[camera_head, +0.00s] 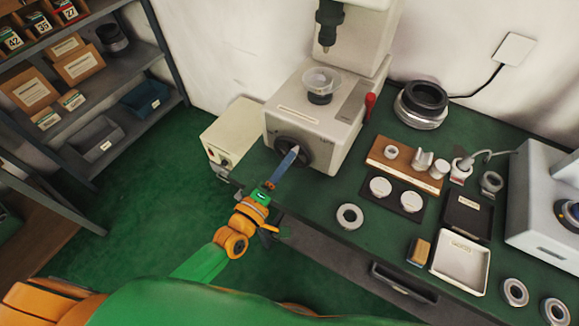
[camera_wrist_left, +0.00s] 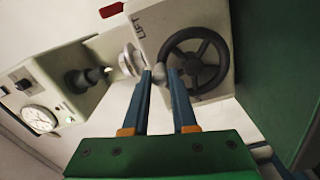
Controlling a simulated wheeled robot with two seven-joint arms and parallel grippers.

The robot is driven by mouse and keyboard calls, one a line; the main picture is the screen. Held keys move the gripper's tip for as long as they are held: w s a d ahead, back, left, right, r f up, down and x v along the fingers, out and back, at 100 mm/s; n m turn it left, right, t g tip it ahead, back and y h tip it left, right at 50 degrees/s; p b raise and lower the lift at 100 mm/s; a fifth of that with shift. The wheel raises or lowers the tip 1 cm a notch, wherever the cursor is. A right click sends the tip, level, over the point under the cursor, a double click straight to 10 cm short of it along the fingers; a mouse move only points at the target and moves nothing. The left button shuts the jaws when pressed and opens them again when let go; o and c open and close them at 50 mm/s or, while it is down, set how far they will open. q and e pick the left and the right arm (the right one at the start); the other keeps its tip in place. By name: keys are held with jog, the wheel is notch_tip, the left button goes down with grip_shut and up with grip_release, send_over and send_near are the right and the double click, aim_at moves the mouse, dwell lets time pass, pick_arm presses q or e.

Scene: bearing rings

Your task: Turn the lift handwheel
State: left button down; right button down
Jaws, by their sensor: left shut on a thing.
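The lift handwheel is a dark spoked wheel (camera_head: 283,145) on the front of a pale machine (camera_head: 325,115). In the left wrist view the wheel (camera_wrist_left: 196,66) sits beside the printed word LIFT. My left gripper (camera_head: 294,151) reaches up to the wheel from the front. In the left wrist view its blue fingers (camera_wrist_left: 160,74) are closed at the wheel's rim, on a small pale grip that shows between the tips. The fingers hide part of the grip. My right gripper is not in view.
A pale box (camera_head: 232,135) stands left of the machine. A red lever (camera_head: 370,104) is on the machine's right side. Rings, a wooden block (camera_head: 390,154) and a white tray (camera_head: 460,262) lie on the green bench to the right. Shelves (camera_head: 110,60) stand at left.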

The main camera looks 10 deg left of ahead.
pick_arm(q)
jog(key=shift+w+a+r+n+b, duration=0.2)
jog(key=shift+a+n, duration=0.15)
jog(key=shift+n, duration=0.5)
jog(key=shift+w+a+r+n+b, duration=0.15)
jog(key=shift+a+n, duration=0.15)
jog(key=shift+n, duration=0.55)
jog(key=shift+s+f, duration=0.1)
jog(key=c, duration=0.7)
grip_release()
jog(key=b+v, duration=0.1)
jog(key=v, duration=0.6)
jog(key=shift+s, duration=0.1)
